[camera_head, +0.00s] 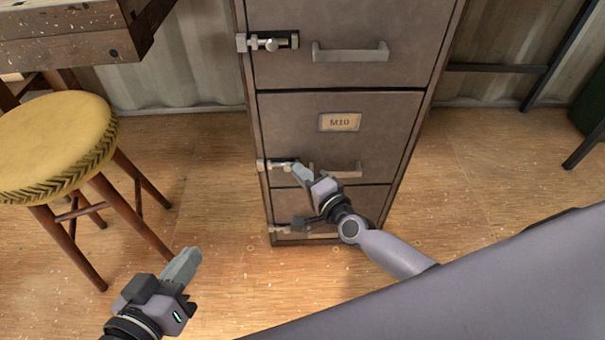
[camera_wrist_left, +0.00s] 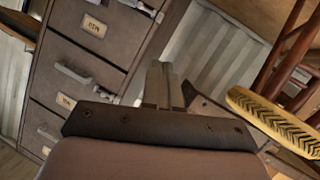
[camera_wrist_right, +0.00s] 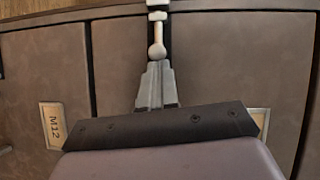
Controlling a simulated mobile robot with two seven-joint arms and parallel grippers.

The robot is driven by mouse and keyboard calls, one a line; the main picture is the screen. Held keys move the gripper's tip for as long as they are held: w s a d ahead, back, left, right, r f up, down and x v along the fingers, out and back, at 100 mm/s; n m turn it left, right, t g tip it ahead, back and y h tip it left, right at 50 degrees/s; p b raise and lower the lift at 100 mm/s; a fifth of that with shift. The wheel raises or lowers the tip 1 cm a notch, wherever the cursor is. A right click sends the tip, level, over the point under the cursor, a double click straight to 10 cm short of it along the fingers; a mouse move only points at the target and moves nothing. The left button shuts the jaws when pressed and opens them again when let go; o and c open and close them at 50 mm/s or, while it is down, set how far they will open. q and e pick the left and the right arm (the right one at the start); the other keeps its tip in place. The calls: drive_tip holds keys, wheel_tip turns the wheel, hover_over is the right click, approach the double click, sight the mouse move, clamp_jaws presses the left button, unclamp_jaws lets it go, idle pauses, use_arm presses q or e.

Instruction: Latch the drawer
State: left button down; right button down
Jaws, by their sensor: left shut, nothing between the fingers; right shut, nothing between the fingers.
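The grey-brown cabinet (camera_head: 340,20) has stacked drawers with side latches. The drawer labelled M10 (camera_head: 335,105) looks closed, flush with the front. Its latch (camera_head: 276,164), a pale bolt with a knob, is at its lower left. My right gripper (camera_head: 301,172) is shut and empty beside this latch. In the right wrist view its fingertips (camera_wrist_right: 156,70) are just short of the round bolt knob (camera_wrist_right: 157,51); I cannot tell whether they touch. The gripper partly hides the drawer's handle (camera_head: 345,170). My left gripper (camera_head: 188,262) is shut and empty, low over the floor, away from the cabinet.
Another latch (camera_head: 268,42) is on the drawer above, and one (camera_head: 282,230) is near the bottom. A yellow stool (camera_head: 55,140) stands left of the cabinet beside a wooden table (camera_head: 60,45). The floor right of the cabinet (camera_head: 490,160) is clear.

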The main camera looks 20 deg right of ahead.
use_arm(q)
drive_tip(key=shift+f, duration=0.1)
use_arm(e)
drive_tip(key=shift+w+a, duration=0.25)
drive_tip(key=shift+a, duration=0.6)
use_arm(q)
drive_tip(key=shift+s+a+f, duration=0.15)
drive_tip(key=shift+f, duration=0.1)
use_arm(e)
drive_tip(key=shift+a, duration=0.1)
